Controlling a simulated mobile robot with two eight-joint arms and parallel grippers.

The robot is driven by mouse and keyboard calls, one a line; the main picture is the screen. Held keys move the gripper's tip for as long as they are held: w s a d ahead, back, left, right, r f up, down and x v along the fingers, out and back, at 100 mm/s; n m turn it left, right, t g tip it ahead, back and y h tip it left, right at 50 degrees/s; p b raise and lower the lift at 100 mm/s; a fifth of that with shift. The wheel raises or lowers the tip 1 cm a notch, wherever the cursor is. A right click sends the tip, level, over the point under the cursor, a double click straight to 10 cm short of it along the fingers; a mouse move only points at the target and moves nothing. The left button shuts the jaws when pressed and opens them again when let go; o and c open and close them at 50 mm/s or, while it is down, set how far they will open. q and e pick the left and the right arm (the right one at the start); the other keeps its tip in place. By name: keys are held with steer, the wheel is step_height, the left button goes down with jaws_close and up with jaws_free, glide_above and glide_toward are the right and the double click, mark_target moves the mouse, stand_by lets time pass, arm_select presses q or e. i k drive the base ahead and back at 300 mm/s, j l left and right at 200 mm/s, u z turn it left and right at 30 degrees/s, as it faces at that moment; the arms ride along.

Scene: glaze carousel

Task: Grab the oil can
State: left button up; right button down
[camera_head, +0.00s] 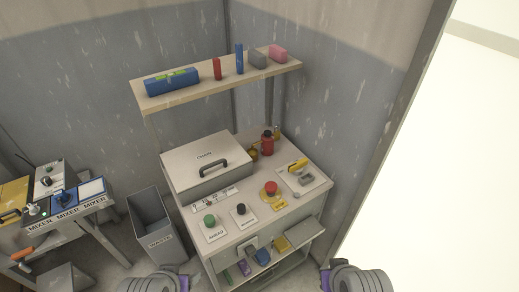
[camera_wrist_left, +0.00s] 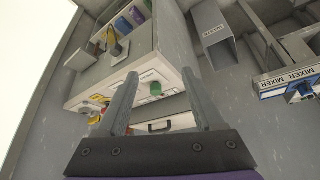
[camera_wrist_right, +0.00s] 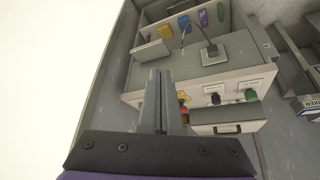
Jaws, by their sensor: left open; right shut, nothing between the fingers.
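On the back right of the workbench, in the head view, stands a red can or bottle (camera_head: 267,143) with a dark top. A small amber container (camera_head: 253,153) is beside it, and another amber one (camera_head: 277,131) is partly hidden behind it. I cannot tell for sure which is the oil can. My left gripper (camera_wrist_left: 158,75) is open and empty in the left wrist view, away from these items. My right gripper (camera_wrist_right: 160,72) is shut and empty in the right wrist view. In the head view only parts of my arms show at the bottom edge.
The workbench (camera_head: 311,200) carries a large lidded box (camera_head: 195,165), green and black knobs, and a red button (camera_head: 270,188). A shelf (camera_head: 205,91) hangs above it. A grey waste bin (camera_head: 151,222) and a mixer table (camera_head: 80,207) stand left.

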mark_target(267, 144)
steer(key=i+l+u, duration=0.1)
steer(key=i+l, duration=0.5)
steer(key=i+l+u, duration=0.1)
steer(key=u, duration=1.4)
steer(key=k+l, duration=0.05)
